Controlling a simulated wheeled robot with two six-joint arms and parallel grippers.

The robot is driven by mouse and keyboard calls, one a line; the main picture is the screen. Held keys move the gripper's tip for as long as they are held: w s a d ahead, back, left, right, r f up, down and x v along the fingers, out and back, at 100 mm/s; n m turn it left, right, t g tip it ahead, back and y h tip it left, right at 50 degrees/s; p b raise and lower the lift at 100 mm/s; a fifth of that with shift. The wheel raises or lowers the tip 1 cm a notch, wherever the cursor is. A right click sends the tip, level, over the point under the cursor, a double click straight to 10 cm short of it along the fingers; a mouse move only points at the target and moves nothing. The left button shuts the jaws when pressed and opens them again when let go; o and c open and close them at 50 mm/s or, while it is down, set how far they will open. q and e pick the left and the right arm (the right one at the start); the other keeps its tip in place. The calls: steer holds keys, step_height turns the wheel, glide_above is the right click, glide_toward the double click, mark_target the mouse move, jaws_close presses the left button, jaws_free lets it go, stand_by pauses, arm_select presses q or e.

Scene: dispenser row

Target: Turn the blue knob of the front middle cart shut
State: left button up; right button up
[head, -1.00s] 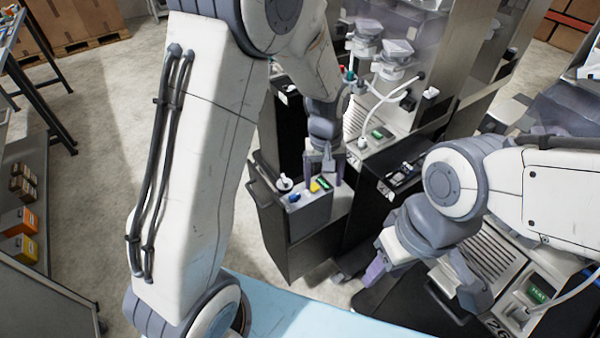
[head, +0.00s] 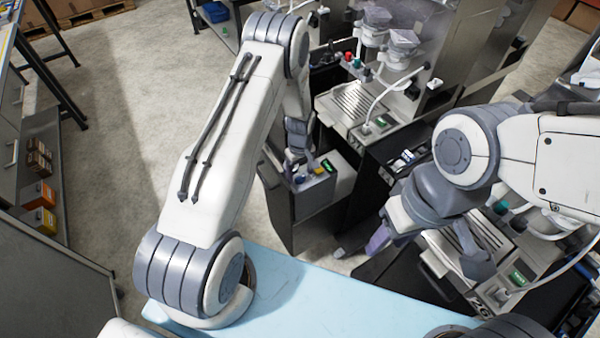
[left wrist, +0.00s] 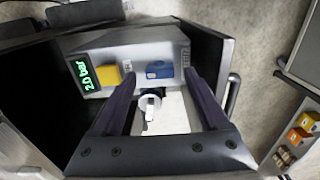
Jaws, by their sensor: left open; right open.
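The blue knob (left wrist: 160,69) sits on the light grey top panel of a dark cart (head: 293,217), beside a yellow block (left wrist: 108,74) and a green-lit display reading 2.0 bar (left wrist: 83,73). My left gripper (left wrist: 160,75) is open. In the left wrist view its two fingers reach toward the panel with the blue knob between their tips; contact is not clear. In the head view my left gripper (head: 298,158) is over this cart's top and partly covers the panel. My right gripper (head: 424,252) is open and empty above the cart at right.
A white round fitting (left wrist: 150,104) lies between my left fingers, nearer the wrist. Taller dispenser units with a white hose (head: 390,97) stand behind. A cart marked 26 (head: 477,294) is at right. A shelf with orange boxes (head: 39,220) is at far left, with open floor between.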

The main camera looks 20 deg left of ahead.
arm_select(q)
steer(key=shift+f, duration=0.8)
jaws_close()
